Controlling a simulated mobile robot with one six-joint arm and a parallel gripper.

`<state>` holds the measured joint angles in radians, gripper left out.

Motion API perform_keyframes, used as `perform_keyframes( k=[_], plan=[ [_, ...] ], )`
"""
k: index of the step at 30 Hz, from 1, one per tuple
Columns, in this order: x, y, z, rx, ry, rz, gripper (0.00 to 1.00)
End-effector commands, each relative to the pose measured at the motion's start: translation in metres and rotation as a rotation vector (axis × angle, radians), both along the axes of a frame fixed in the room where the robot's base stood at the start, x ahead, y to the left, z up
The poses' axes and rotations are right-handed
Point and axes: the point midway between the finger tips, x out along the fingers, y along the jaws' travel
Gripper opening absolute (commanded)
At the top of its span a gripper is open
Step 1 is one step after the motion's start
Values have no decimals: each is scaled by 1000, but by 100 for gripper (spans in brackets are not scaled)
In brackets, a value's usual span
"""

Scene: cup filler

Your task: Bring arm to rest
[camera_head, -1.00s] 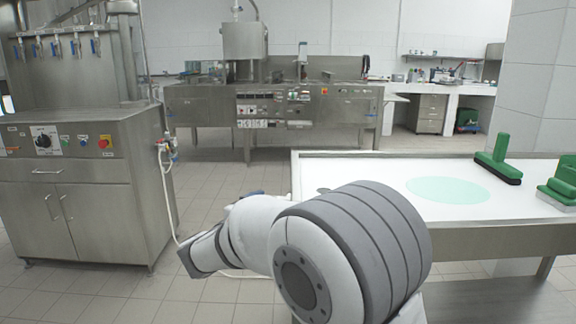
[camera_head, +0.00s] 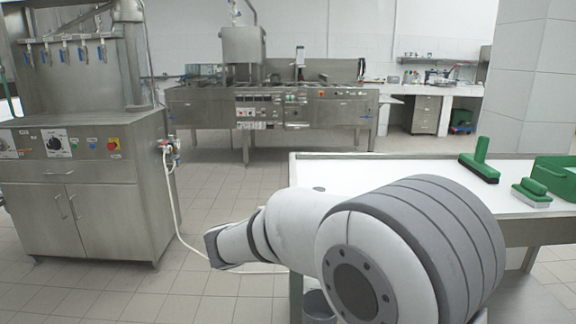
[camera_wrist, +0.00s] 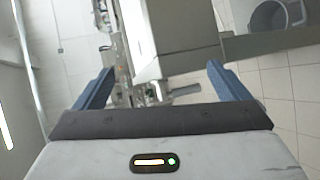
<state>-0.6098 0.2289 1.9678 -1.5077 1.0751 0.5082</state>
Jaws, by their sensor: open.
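My arm reaches across the lower middle of the head view, in front of the white-topped table (camera_head: 340,172). My gripper shows in the wrist view (camera_wrist: 155,88), with its two blue fingers spread wide and nothing between them. Its fingertips are not clearly visible in the head view. The gripper touches nothing that I can see.
A steel cabinet (camera_head: 80,200) with knobs stands at left, a hose beside it. Green brushes (camera_head: 480,165) (camera_head: 530,192) and a green bin (camera_head: 556,175) are on the table's right. A grey bucket shows in the wrist view (camera_wrist: 268,22).

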Motion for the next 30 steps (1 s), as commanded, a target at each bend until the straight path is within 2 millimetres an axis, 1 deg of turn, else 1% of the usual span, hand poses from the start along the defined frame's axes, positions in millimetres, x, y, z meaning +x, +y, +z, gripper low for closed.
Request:
perform_keyframes(
  k=[1,5,8,9,11,12,14,15,19,21,24,27,30],
  plan=[
    [-6,-15,13,21,21,-33,95],
    [-27,-52,29,92,86,-125,95],
    [-52,-84,45,169,148,-213,95],
    [-64,-98,52,210,176,-254,95],
    [-87,-119,64,282,222,-321,95],
    [-104,-132,72,337,253,-367,95],
    [-130,-148,83,423,295,-430,95],
    [-147,-155,90,483,320,-470,95],
    [-199,-169,114,690,383,-583,95],
    [-224,-170,127,807,405,-633,95],
    [-253,-166,143,963,419,-686,95],
    [-272,-160,155,1087,421,-720,95],
    [-282,-155,162,1172,415,-737,95]
  ],
)
